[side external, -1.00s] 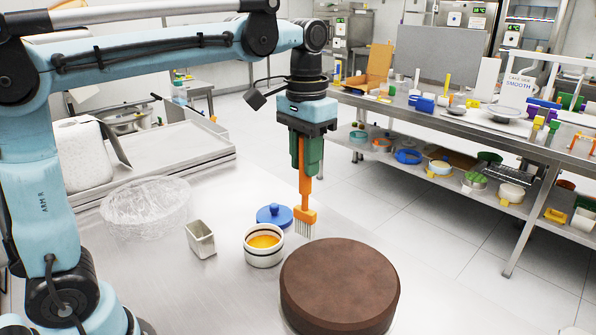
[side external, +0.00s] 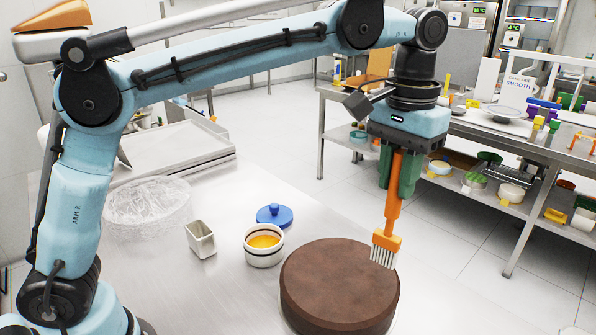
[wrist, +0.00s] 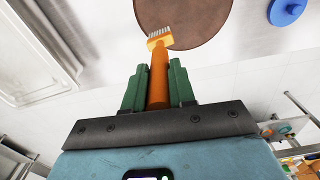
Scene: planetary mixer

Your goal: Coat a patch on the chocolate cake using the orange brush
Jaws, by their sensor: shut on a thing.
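My gripper (side external: 401,175) is shut on the handle of the orange brush (side external: 393,210), which hangs bristles down, slightly tilted. The pale bristles (side external: 383,257) are at the back right edge of the chocolate cake (side external: 335,280); I cannot tell whether they touch it. The cake is a round brown disc on the steel table. In the wrist view, the brush (wrist: 159,75) lies between my green fingers, its head overlapping the cake's edge (wrist: 190,18). A white pot with orange liquid (side external: 263,246) stands behind and left of the cake.
A blue lid (side external: 275,215) lies behind the pot, and a small metal tin (side external: 201,239) stands to its left. A crumpled clear plastic bowl or wrap (side external: 147,205) and a metal tray (side external: 185,150) are farther left. A shelved bench (side external: 480,130) stands across the floor.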

